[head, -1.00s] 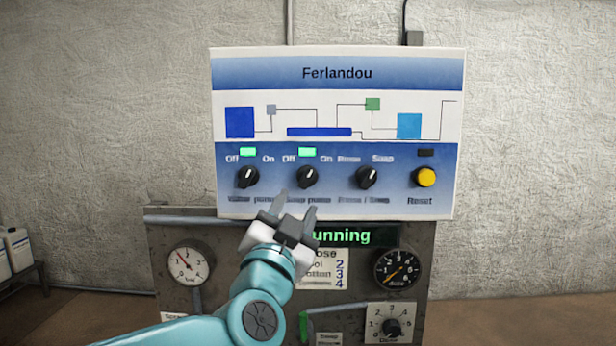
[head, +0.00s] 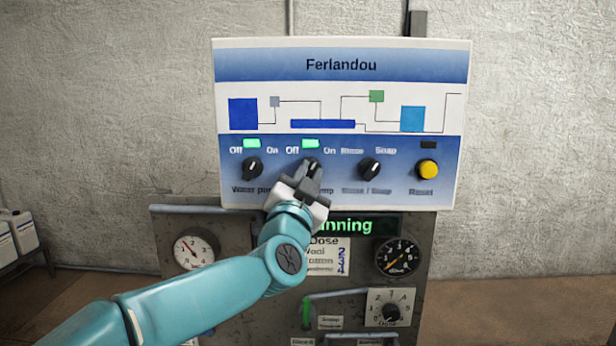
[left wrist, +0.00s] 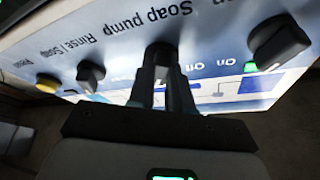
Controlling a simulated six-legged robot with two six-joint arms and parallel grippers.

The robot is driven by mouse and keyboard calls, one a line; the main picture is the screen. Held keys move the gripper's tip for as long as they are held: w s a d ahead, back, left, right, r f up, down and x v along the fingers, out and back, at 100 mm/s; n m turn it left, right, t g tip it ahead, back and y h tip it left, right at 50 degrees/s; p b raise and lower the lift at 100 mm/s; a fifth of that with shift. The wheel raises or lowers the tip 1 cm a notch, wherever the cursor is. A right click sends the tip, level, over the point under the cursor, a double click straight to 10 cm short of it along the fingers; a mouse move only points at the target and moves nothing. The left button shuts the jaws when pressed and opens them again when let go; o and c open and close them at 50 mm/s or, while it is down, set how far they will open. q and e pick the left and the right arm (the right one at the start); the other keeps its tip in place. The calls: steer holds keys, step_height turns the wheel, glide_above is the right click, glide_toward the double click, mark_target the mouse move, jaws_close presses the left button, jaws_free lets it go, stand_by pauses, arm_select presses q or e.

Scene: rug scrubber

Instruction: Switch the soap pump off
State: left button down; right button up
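The soap pump knob (head: 312,162) is a black rotary switch on the Ferlandou panel (head: 340,68), between Off and On labels. The green lamp (head: 310,144) above it is lit. My left gripper (head: 306,174) is up at this knob and hides much of it in the head view. In the left wrist view the knob (left wrist: 160,52) is straight ahead of the left gripper (left wrist: 161,78), whose fingers are a little apart on either side of it. I cannot tell whether they touch it. The knob's exact angle is partly hidden. My right gripper is not in view.
The water pump knob (head: 252,168) is to the left, under another lit green lamp (head: 252,143). The rinse/soap knob (head: 369,168) and yellow reset button (head: 428,169) are to the right. Below are a green running display (head: 362,225) and gauges (head: 397,257).

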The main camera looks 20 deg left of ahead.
arm_select(q)
steer(key=shift+f+n, duration=0.1)
steer(key=shift+n, duration=0.4)
steer(key=n+y+b, duration=0.1)
steer(key=n, duration=0.1)
steer(key=shift+d+f+n+y, duration=0.1)
steer(key=shift+n+y, duration=0.2)
steer(key=shift+y, duration=0.1)
steer(key=n+y, duration=0.2)
steer(key=n, duration=0.2)
steer(key=shift+d+b, duration=0.1)
steer(key=shift+b, duration=0.3)
steer(key=n+y, duration=0.2)
steer(key=n, duration=0.2)
steer(key=shift+d+g, duration=0.1)
steer(key=shift+g, duration=0.3)
steer(key=shift+w+n+g+y, duration=0.1)
steer(key=shift+n+g+y, duration=0.4)
steer(key=shift+n, duration=0.9)
steer(key=shift+n+g+y, duration=0.2)
steer(key=shift+n+y, duration=0.6)
steer(key=shift+n, duration=0.9)
steer(key=c, duration=1)
jaws_free()
steer(key=shift+c, duration=0.2)
